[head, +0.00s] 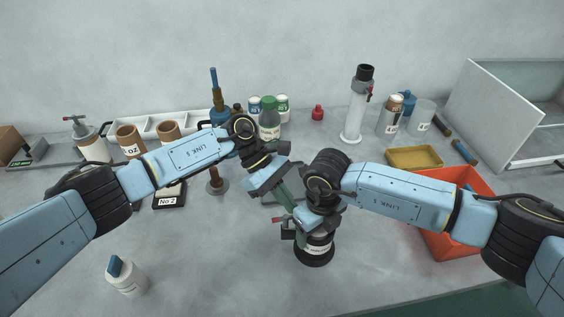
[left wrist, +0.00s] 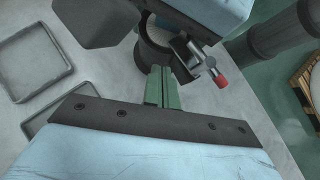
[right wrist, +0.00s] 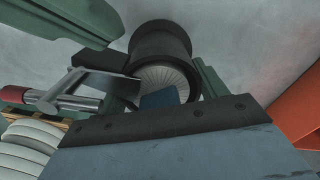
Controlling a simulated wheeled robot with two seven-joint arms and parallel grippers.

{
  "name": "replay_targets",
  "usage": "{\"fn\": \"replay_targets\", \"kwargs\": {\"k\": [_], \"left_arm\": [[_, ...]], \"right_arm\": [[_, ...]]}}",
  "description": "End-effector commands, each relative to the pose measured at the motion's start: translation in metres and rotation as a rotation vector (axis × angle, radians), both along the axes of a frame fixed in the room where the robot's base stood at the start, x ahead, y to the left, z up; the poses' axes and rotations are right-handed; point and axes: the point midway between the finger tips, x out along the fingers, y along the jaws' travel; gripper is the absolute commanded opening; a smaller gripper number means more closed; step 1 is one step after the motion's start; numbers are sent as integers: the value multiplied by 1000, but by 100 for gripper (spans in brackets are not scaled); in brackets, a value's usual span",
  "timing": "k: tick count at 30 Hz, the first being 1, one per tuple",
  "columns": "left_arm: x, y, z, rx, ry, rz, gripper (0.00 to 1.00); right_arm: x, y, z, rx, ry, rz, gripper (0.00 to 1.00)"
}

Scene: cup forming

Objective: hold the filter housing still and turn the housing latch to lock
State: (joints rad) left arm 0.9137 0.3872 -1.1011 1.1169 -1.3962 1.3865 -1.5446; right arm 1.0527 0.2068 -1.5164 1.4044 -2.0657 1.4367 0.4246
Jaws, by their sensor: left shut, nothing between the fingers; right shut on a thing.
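The filter housing (head: 314,251) is a dark upright cylinder with a pale label band, standing on the grey table. In the right wrist view the housing (right wrist: 160,40) shows a pale pleated filter inside. The housing latch (head: 280,220) is a metal lever with a red tip at its left side; the latch (left wrist: 207,67) also shows in the left wrist view. My right gripper (head: 306,220) is shut on the housing from above and hides part of it. My left gripper (left wrist: 160,72) is shut and empty, its green fingers close to the latch; contact cannot be told.
An orange bin (head: 440,243) stands right of the housing, with a yellow tray (head: 414,157) behind it. Bottles, cups and a tall clear cylinder (head: 355,115) line the back. A white bottle (head: 127,279) is at front left. The front middle table is clear.

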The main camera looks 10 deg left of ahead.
Motion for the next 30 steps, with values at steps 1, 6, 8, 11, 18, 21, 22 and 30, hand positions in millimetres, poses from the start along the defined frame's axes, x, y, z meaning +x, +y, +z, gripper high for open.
{"fn": "replay_targets", "kwargs": {"k": [1, 6, 8, 11, 18, 21, 22, 30], "left_arm": [[8, 2, 1, 1, -1, 4, 0], [34, 12, 21, -3, -8, 4, 0], [44, 16, 32, -3, -7, 5, 0], [58, 22, 46, -2, -5, 4, 0], [76, 31, 67, -3, -4, 4, 0], [79, 33, 71, -3, -4, 2, 3], [80, 33, 71, -4, -4, 1, 7], [62, 3, 50, -133, 4, 30, 23]], "right_arm": [[0, 1, 1, 2, -1, 1, 35], [0, 1, 1, 3, 0, 2, 35], [0, 1, 1, 2, 1, 2, 35], [-1, 1, 1, 2, 1, 3, 35], [-1, 1, 1, 2, 1, 3, 35], [-1, 1, 1, 2, 1, 3, 35], [-1, 1, 1, 2, 1, 3, 35], [-1, 1, 1, 2, 1, 3, 35]]}}
